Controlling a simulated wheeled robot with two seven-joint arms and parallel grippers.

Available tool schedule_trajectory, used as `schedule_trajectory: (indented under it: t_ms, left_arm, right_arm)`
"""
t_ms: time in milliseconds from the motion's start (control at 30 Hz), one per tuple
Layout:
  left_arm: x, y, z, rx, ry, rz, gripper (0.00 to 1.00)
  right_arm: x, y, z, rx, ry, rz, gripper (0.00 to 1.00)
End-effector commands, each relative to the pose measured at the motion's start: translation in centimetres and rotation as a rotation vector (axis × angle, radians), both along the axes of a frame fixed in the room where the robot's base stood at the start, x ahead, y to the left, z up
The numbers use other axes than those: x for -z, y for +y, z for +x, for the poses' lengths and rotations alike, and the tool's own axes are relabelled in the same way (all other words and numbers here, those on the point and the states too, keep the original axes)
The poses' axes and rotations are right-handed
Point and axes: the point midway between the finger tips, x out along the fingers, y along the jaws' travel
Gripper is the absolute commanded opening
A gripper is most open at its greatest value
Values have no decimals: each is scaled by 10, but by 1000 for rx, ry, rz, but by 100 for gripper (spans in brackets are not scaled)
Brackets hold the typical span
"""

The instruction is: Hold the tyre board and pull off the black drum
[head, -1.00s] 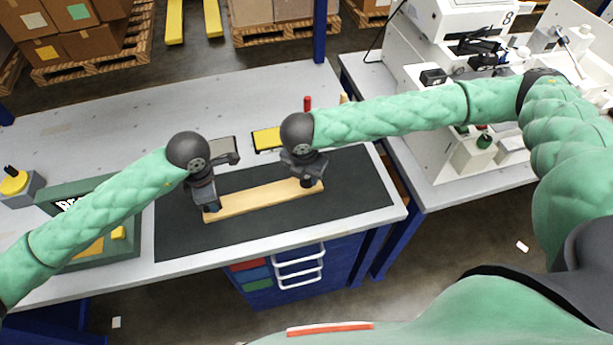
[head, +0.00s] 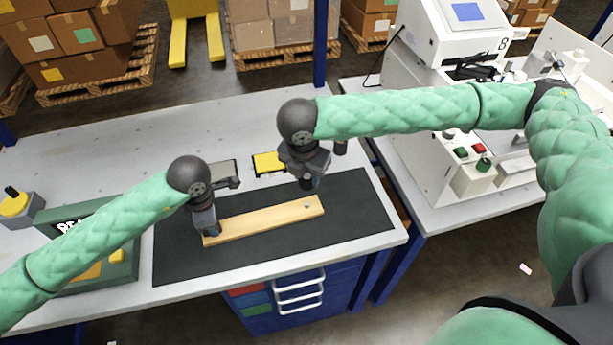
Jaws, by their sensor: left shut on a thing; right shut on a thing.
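The tyre board (head: 262,219) is a long pale wooden strip lying on a dark mat (head: 345,215). My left gripper (head: 211,230) is shut on the board's left end. My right gripper (head: 311,172) is shut on the small black drum (head: 305,184), held above the board near its right end; the gripper partly hides the drum. A small grey peg (head: 307,205) shows bare on the board's right end, just below the drum. The drum looks apart from the board.
A green case (head: 120,262) and a yellow-topped button box (head: 16,205) are at the left. A white machine (head: 425,130) stands at the right. The mat's right part is clear.

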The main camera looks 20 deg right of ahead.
Motion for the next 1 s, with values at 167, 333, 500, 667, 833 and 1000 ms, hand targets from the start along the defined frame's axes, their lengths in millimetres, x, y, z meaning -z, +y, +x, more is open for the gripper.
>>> schedule_trajectory:
  t_ms: [167,333,500,667,833,1000]
  left_arm:
    - [0,0,0,0,1,0,41]
    - [0,0,0,0,0,0,47]
    - [-1,0,0,0,0,0,47]
    - [-14,0,1,0,-1,-2,47]
    - [-43,0,1,0,-3,-2,47]
    - [-76,0,1,1,-2,-1,47]
  right_arm:
    - [0,0,0,0,0,0,12]
    - [0,0,0,0,0,0,12]
    - [0,0,0,0,0,0,12]
    - [0,0,0,0,0,0,12]
    - [0,0,0,0,0,0,12]
    - [0,0,0,0,0,0,12]
